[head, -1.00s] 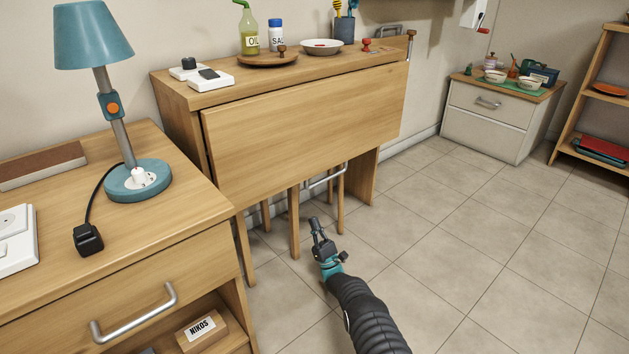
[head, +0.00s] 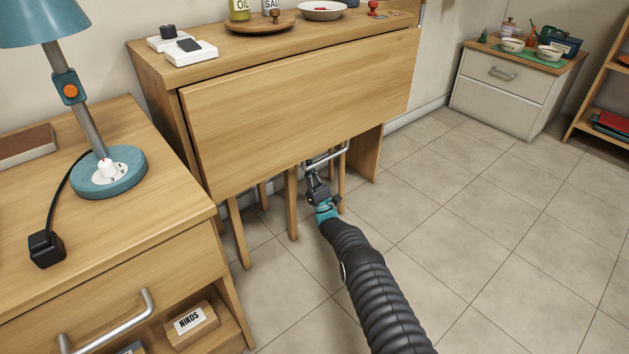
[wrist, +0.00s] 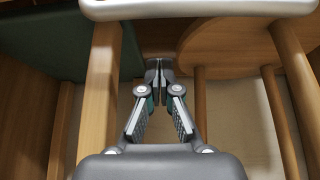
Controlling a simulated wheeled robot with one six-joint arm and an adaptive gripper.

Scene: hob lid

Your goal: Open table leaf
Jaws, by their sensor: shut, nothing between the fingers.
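The wooden table leaf (head: 300,100) hangs down across the front of the wooden cabinet table. A metal bar handle (head: 335,154) sits at its lower edge, and the bar also crosses the top of the wrist view (wrist: 200,9). My gripper (head: 311,170) is low under the leaf, at the left end of the handle. In the wrist view its fingers (wrist: 158,72) are closed together with nothing between them, and the bar is above them, not between them. Whether the gripper touches the bar, I cannot tell.
Wooden legs (head: 291,203) stand under the leaf. A desk (head: 110,235) with a lamp (head: 105,175) stands at left. Tiled floor at right is open.

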